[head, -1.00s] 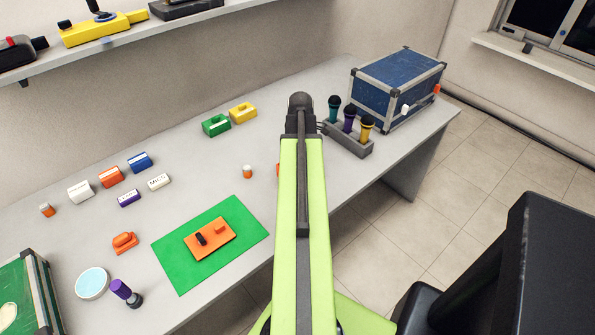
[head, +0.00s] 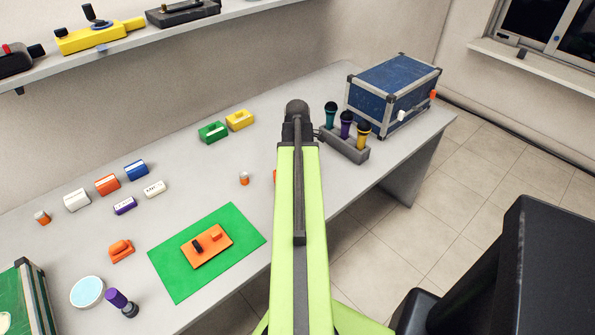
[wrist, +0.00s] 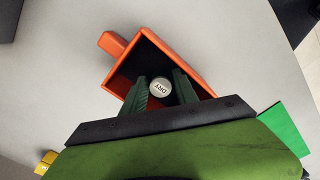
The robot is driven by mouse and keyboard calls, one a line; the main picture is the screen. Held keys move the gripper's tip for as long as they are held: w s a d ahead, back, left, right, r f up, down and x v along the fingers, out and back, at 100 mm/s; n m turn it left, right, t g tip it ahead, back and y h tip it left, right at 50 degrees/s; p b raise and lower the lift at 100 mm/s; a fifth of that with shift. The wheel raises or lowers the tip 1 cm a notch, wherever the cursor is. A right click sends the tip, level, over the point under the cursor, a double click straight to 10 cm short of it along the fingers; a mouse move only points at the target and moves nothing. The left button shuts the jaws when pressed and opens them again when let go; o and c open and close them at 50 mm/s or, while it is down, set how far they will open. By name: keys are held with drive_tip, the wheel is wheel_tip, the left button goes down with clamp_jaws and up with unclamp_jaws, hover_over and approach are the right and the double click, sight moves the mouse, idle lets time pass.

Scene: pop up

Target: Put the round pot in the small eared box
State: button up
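The small eared box (wrist: 190,62) is orange with a dark inside and one tab sticking out at its upper left in the wrist view. In the head view only a sliver of orange (head: 275,176) shows beside my arm. The round pot (wrist: 160,87) has a pale top lettered "DRY" and appears within the box opening, between my two green fingers. My gripper (wrist: 161,80) reaches over the box's near side. The left finger looks close to the pot; whether both fingers press on it is unclear. The pot's underside is hidden.
A green mat (head: 170,272) with an orange plate lies front left of my arm. Another small round pot (head: 244,178) stands left of my arm. Green (head: 212,132) and yellow (head: 239,120) blocks stand behind. A microphone rack (head: 344,146) and blue case (head: 392,88) are at right.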

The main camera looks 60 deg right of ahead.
wheel_tip(320, 180, up, 11)
drive_tip(key=p, duration=1)
drive_tip(key=shift+r+p, duration=0.2)
drive_tip(key=shift+p, duration=0.1)
drive_tip(key=w+a+m, duration=0.2)
drive_tip(key=w+a, duration=0.7)
drive_tip(key=a, duration=0.3)
drive_tip(key=w+a+m, duration=0.1)
drive_tip(key=w+a, duration=0.8)
drive_tip(key=a, duration=0.2)
drive_tip(key=w+a+m, duration=0.2)
drive_tip(key=a, duration=1.1)
drive_tip(key=w+a+m, duration=0.2)
drive_tip(key=a, duration=1.2)
drive_tip(key=shift+a, duration=0.3)
